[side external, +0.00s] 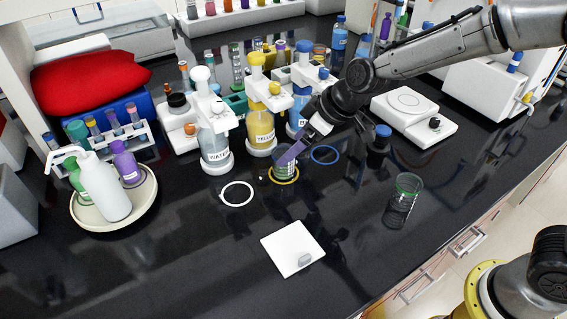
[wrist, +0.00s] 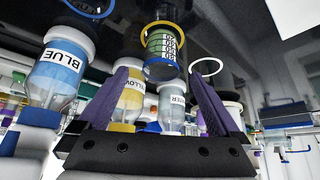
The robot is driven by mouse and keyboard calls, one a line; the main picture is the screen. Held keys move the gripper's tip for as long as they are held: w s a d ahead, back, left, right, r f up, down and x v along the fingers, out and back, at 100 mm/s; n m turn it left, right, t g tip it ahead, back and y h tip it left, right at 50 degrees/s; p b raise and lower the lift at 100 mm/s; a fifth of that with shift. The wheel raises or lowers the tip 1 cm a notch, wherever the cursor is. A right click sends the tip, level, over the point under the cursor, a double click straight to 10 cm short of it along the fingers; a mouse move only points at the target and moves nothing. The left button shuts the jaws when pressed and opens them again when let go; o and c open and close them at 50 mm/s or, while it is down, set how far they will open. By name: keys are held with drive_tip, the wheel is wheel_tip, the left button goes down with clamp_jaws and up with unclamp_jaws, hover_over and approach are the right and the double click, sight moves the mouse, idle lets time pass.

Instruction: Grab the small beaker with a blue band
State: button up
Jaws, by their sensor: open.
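The small beaker (side external: 284,171) stands upright inside the yellow ring (side external: 296,178) on the black bench. In the wrist view the beaker (wrist: 162,48) has a blue band at its rim and green markings with numbers. My gripper (side external: 283,160) reaches in from the upper right, tilted down, with its purple fingers at the beaker's upper part. In the wrist view the gripper (wrist: 160,77) is open, and the beaker lies between the lines of the fingers, near the tips. I cannot tell whether a finger touches it. One finger partly hides the beaker in the side view.
Bottles labelled water (side external: 215,145), yellow (side external: 260,125) and blue (side external: 299,108) stand close behind. A larger green-rimmed beaker (side external: 403,195) stands at right. A white square plate (side external: 280,253) with a small grey item lies in front. The front bench is mostly clear.

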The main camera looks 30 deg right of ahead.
sight(277, 159)
drive_tip(key=shift+x, duration=3.85)
drive_tip(key=shift+w+a+r, duration=0.1)
drive_tip(key=shift+r, duration=0.05)
clamp_jaws()
